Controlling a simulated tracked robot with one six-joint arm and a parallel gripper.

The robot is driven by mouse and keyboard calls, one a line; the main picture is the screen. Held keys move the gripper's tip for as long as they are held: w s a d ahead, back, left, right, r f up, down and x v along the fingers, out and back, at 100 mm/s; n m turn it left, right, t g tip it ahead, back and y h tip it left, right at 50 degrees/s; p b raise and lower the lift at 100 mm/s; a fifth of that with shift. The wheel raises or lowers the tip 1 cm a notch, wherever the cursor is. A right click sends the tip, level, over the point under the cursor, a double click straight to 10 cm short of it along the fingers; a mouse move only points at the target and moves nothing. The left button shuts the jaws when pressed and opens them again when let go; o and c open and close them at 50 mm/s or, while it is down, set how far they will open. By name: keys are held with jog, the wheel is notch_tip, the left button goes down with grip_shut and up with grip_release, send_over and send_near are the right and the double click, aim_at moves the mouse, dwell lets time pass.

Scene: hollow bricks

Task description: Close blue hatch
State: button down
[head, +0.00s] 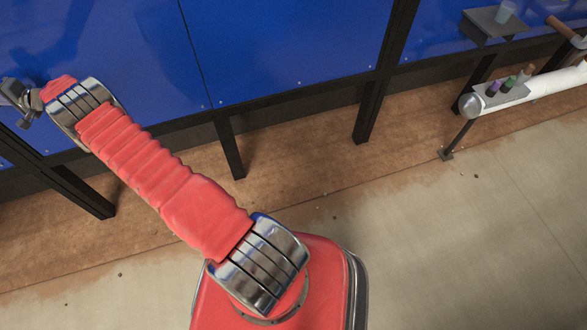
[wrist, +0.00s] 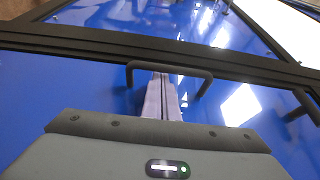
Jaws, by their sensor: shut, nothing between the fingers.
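A blue panel (wrist: 60,85) with a dark bar handle (wrist: 195,73) fills much of the wrist view; I take it to be the blue hatch. My gripper (wrist: 161,78) is shut and empty, its pale fingers pointing at the handle. The fingertips sit at or just under the bar; I cannot tell whether they touch it. A black frame beam (wrist: 130,45) runs just beyond the handle. I cannot tell how far the hatch stands open. In the head view my gripper (head: 14,92) is at the far left edge, in front of the blue panels (head: 290,50).
Another dark handle (wrist: 300,103) shows at the right of the wrist view. In the head view, black posts (head: 370,110) stand along the blue wall. A white pipe (head: 540,88) and a small grey shelf (head: 492,22) are at the right. The floor (head: 450,240) is mostly clear.

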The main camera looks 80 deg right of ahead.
jog(key=shift+s+d+r, duration=0.2)
jog(key=shift+d+r, duration=0.05)
jog(key=shift+d, duration=0.5)
jog(key=shift+f, duration=0.1)
jog(key=s, duration=1.3)
jog(key=shift+s+a+f, duration=0.2)
dwell(0.4)
